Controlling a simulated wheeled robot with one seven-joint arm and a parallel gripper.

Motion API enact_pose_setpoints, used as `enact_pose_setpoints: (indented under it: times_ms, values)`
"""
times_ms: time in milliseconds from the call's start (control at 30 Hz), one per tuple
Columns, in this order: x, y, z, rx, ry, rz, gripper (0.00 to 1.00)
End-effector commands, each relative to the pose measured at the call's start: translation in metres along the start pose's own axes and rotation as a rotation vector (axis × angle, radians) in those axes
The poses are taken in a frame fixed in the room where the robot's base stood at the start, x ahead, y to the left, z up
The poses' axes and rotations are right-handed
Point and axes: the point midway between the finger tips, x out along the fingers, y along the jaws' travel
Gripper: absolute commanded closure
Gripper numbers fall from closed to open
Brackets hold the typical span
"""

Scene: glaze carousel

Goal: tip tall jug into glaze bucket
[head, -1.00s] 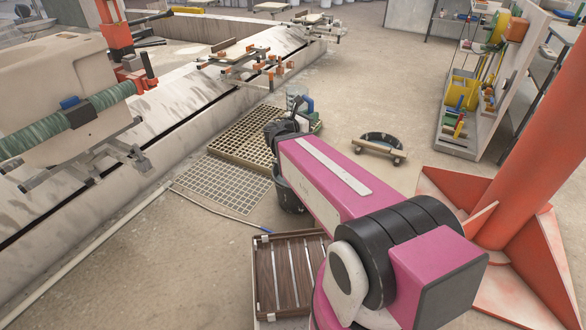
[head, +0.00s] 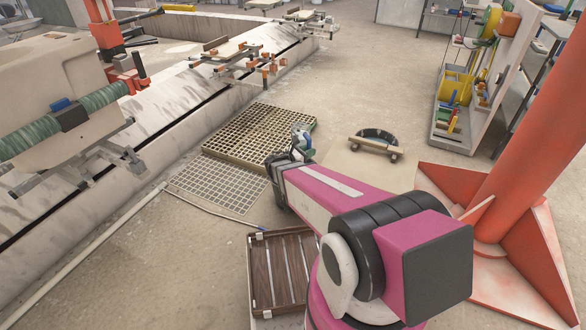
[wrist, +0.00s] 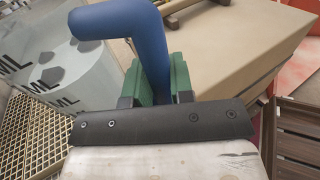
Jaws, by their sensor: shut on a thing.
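The tall jug (wrist: 65,75) is clear with dark ML markings and a blue handle (wrist: 135,22), and fills the left of the wrist view. My gripper (wrist: 158,82) is shut on the handle between its green finger pads. In the head view the jug (head: 301,136) shows small just beyond my wrist, off the floor, partly hidden by my arm. Its tilt and contents are hard to tell.
A beige block (head: 345,170) with a small wooden piece on top stands right of my wrist. A grate platform (head: 235,150) and flat grid (head: 215,184) lie left. A slatted brown crate (head: 262,285) is near me. An orange column (head: 530,150) stands right.

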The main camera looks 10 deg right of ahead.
Motion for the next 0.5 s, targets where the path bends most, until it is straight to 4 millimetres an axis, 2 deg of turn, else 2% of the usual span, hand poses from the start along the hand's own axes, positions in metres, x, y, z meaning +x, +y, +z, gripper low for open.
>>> enact_pose_setpoints:
  times_ms: [33, 200, 300, 500]
  values:
    - [0.003, 0.002, -0.013, -0.002, -0.004, -0.010, 1.00]
    - [0.008, -0.003, -0.042, -0.001, -0.010, -0.036, 1.00]
    - [0.010, -0.005, -0.052, 0.000, -0.012, -0.046, 1.00]
    - [0.011, -0.007, -0.061, 0.001, -0.014, -0.054, 1.00]
